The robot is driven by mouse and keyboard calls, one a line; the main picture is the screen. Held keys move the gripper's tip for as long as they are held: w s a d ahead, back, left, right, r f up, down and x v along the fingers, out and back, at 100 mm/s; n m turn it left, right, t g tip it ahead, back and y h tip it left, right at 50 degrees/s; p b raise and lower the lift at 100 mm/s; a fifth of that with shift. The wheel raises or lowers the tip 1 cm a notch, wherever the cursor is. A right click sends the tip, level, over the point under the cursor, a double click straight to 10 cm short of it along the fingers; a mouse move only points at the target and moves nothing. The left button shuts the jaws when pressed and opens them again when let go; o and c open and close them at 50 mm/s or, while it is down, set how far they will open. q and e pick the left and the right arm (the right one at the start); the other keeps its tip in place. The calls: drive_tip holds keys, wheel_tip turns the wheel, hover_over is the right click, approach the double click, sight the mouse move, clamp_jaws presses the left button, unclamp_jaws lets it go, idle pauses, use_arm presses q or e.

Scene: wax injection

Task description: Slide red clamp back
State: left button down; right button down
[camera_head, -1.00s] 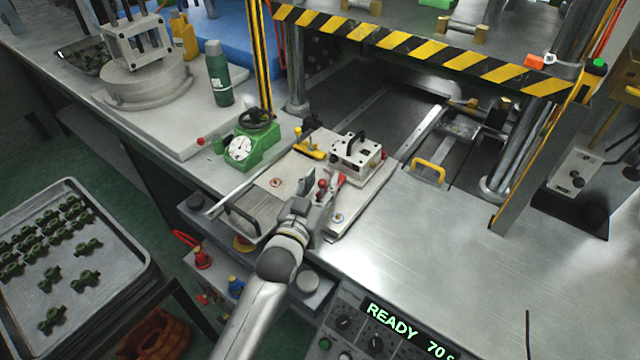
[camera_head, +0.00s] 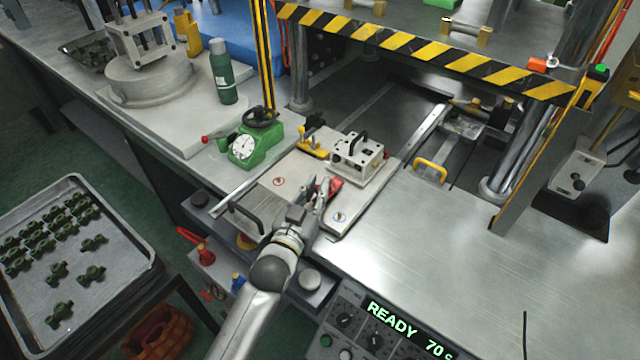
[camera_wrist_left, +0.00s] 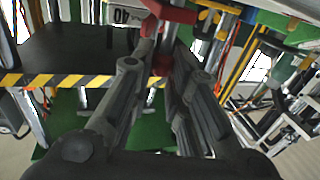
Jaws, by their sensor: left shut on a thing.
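The red clamp (camera_head: 334,187) is at the front side of a pale metal mold block (camera_head: 366,168) with a black handle, on a light plate (camera_head: 345,204). My left gripper (camera_head: 318,194) reaches it from the front and is shut on it. In the left wrist view the red clamp (camera_wrist_left: 172,12) shows at the top, with a red part between the fingers (camera_wrist_left: 160,62). The fingers hide part of the clamp in the head view. My right gripper is not in view.
A yellow toggle clamp (camera_head: 312,148) and a green dial gauge (camera_head: 256,145) stand behind and left. A black handle (camera_head: 245,214) is left of my gripper. A striped press frame (camera_head: 430,50) stands behind. The bench (camera_head: 430,240) at right is clear.

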use_arm(q)
drive_tip(key=shift+f, duration=0.15)
drive_tip(key=c, duration=1.4)
unclamp_jaws()
drive_tip(key=shift+s+a, duration=0.15)
drive_tip(key=shift+o, duration=0.2)
drive_tip(key=shift+s, duration=0.1)
drive_tip(key=v, duration=1.2)
